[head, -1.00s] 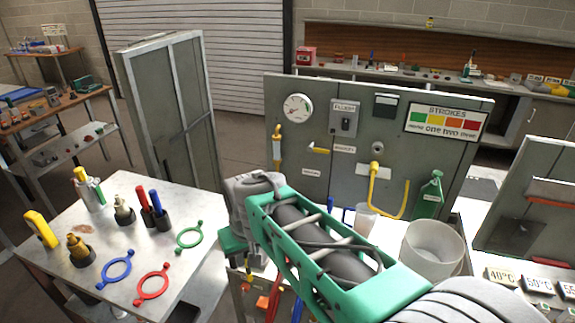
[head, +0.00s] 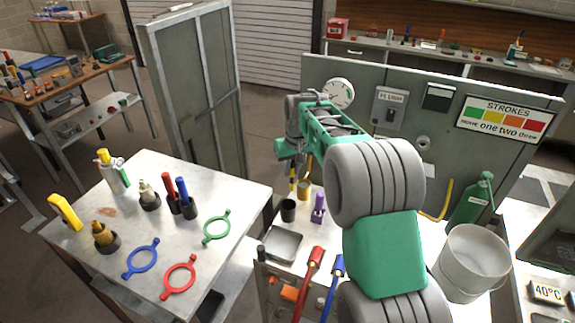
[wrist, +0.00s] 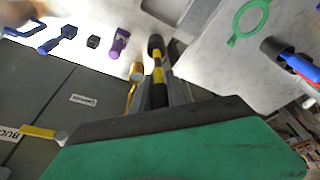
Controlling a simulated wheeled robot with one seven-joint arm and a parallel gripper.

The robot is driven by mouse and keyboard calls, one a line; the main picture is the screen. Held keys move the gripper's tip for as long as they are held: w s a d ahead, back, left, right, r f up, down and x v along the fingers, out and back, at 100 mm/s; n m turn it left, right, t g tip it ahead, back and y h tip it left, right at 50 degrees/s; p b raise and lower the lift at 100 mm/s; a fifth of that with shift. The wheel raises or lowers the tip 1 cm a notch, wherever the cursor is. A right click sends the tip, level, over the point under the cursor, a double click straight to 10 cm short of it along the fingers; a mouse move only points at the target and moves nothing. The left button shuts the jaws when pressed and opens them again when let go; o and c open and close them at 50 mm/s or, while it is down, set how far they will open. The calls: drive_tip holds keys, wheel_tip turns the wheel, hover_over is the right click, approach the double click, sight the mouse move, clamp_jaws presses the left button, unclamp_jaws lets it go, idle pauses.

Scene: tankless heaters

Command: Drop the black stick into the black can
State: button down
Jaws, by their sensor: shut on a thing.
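The black stick with yellow bands (wrist: 158,76) is held between the fingers of my gripper (wrist: 160,92), which is shut on it. In the head view the stick (head: 292,181) hangs roughly upright below my gripper (head: 293,168). The black can (head: 288,211) stands upright on the small bench, just below the stick in that view. In the wrist view the can (wrist: 155,42) lines up with the stick's far end. I cannot tell whether the stick's tip is above the can's mouth or inside it.
A brass-coloured cup (head: 305,188) and a purple object (head: 318,208) stand close to the can. A metal tray (head: 283,244) lies in front of it. A grey panel (head: 400,125) rises behind. A white bucket (head: 470,262) stands right, and a table with rings (head: 120,215) left.

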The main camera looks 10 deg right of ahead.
drive_tip(key=w+f, duration=0.5)
drive_tip(key=w, duration=0.2)
wheel_tip(320, 180, down, 12)
drive_tip(key=b, duration=0.5)
drive_tip(key=shift+s+f+n, duration=0.25)
drive_tip(key=shift+n, duration=0.05)
drive_tip(key=c, duration=1.2)
unclamp_jaws()
drive_tip(key=shift+c, duration=0.2)
drive_tip(key=s, duration=0.2)
drive_tip(key=shift+s+d+b, duration=0.25)
drive_tip(key=shift+s+b, duration=0.05)
drive_tip(key=shift+b, duration=0.1)
